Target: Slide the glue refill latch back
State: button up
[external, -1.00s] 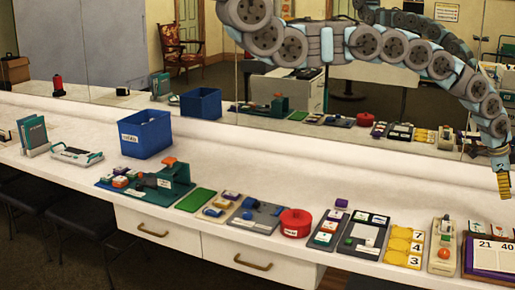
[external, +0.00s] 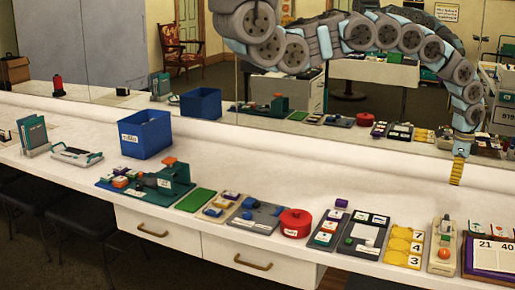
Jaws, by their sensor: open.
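My gripper (external: 457,172), with yellow fingers, hangs pointing down above the back right of the counter. It is open and empty, apart from the things below it. No part is clearly readable as the glue refill latch. A beige board (external: 435,262) with an orange knob (external: 444,253) and a grey-green part at its top lies at the right, below my gripper in the picture. A teal machine (external: 177,181) with an orange top (external: 168,160) stands left of the middle, far from my gripper. Which of these bears the latch I cannot tell.
The long white counter (external: 300,178) has a clear back strip before a mirror. A blue bin (external: 146,134), a green mat (external: 195,200), a red round container (external: 295,222), yellow number tiles (external: 404,246) and a framed number board (external: 490,255) stand along it.

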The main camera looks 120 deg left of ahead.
jog(key=shift+f, duration=5)
jog(key=shift+d+f, duration=0.15)
jog(key=shift+f, duration=0.65)
jog(key=shift+w+f+b, duration=0.1)
jog(key=shift+f+b, duration=0.25)
jog(key=shift+f, duration=0.75)
grip_shut()
